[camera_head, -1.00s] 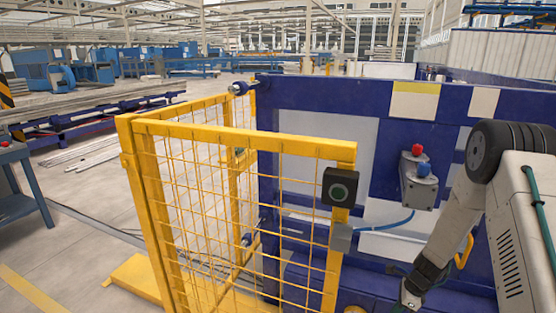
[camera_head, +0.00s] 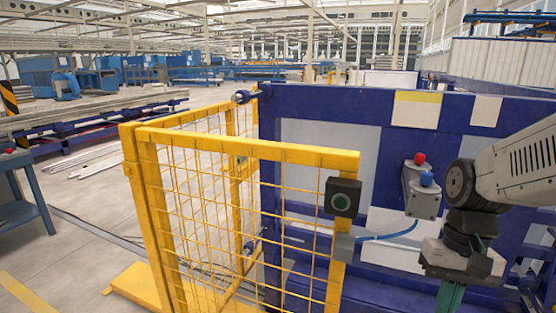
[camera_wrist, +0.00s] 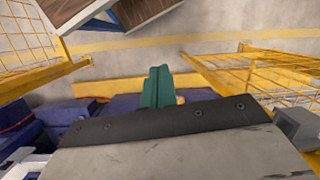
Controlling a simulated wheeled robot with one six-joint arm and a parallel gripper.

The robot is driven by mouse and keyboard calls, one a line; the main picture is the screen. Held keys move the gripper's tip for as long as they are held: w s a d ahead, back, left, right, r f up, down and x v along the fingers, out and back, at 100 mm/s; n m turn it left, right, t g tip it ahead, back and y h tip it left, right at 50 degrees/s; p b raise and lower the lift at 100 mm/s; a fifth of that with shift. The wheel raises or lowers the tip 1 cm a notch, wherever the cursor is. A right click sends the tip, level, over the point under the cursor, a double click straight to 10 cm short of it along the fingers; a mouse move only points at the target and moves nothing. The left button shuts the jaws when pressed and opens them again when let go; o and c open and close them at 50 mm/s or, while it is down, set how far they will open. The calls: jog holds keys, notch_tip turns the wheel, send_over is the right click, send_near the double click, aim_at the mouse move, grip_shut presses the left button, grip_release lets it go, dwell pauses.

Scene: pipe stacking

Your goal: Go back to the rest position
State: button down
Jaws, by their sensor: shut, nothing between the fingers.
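My gripper (camera_head: 450,298) is at the lower right of the head view, below my bent arm, with its teal fingers pointing down and cut off by the frame's bottom edge. In the wrist view the two teal fingers of my gripper (camera_wrist: 157,88) lie together side by side, shut, with nothing between them. The gripper is in front of the blue machine panel (camera_head: 325,104), apart from it as far as I can tell. No pipe is held.
A yellow mesh fence (camera_head: 250,150) stands left of my arm, with a black button box (camera_head: 343,197) on its post. A grey control box (camera_head: 421,192) with red and blue buttons is on the panel. Open floor (camera_head: 85,215) lies to the left.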

jog(key=s+a+r+n+t+h, duration=0.1)
jog(key=s+r+n+t, duration=0.1)
jog(key=s+r, duration=0.5)
jog(key=shift+s+a+n+t, duration=0.3)
jog(key=shift+s+n+t, duration=0.1)
jog(key=shift+s+t, duration=0.4)
jog(key=shift+s+r, duration=0.1)
jog(key=shift+s, duration=0.05)
